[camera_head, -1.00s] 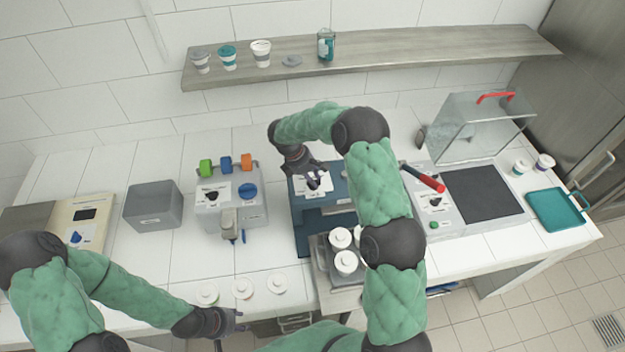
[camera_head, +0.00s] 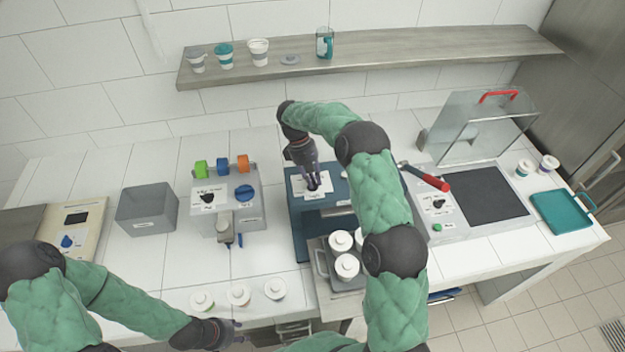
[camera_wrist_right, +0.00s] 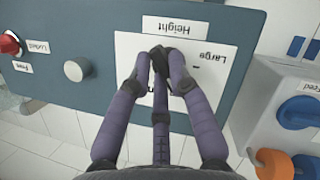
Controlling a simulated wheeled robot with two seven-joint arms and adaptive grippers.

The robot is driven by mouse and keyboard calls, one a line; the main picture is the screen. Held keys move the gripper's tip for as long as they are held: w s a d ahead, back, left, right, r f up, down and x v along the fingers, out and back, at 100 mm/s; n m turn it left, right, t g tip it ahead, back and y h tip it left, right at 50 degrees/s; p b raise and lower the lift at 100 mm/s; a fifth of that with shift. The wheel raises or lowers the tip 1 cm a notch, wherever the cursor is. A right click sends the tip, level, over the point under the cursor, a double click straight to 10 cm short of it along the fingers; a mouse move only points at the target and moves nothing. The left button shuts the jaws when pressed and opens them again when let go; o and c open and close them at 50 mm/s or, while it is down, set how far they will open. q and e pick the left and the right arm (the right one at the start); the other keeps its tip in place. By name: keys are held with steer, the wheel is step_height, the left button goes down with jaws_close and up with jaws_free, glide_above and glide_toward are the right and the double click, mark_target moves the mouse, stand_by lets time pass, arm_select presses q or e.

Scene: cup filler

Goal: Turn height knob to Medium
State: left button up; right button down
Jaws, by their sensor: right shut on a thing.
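The black height knob (camera_wrist_right: 160,56) sits on a white card (camera_wrist_right: 215,38) lettered "Height", upside down in the right wrist view. "Large" shows on the card; another word is mostly hidden by my fingers. The card is on the blue machine (camera_head: 297,215) in the middle of the counter. My right gripper (camera_wrist_right: 162,60) is shut on the knob, its purple fingers around it; the head view shows it over the card too (camera_head: 312,183). The knob's pointer is too covered to read. My left gripper (camera_head: 238,332) is low by the counter's front edge, away from the machine; its finger opening is unclear.
The same panel has a silver knob (camera_wrist_right: 76,70) and a red knob (camera_wrist_right: 10,44) by "Locked" and "Free". A grey dispenser (camera_head: 255,212) with coloured knobs stands to the left. White-lidded cups (camera_head: 346,266) stand in front of the machine. A glass-lidded unit (camera_head: 480,192) is at right.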

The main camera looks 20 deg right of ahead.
steer(key=shift+m, duration=0.6)
steer(key=c, duration=1.1)
jaws_free()
steer(key=shift+c, duration=0.2)
steer(key=v, duration=1.2)
steer(key=shift+d, duration=0.2)
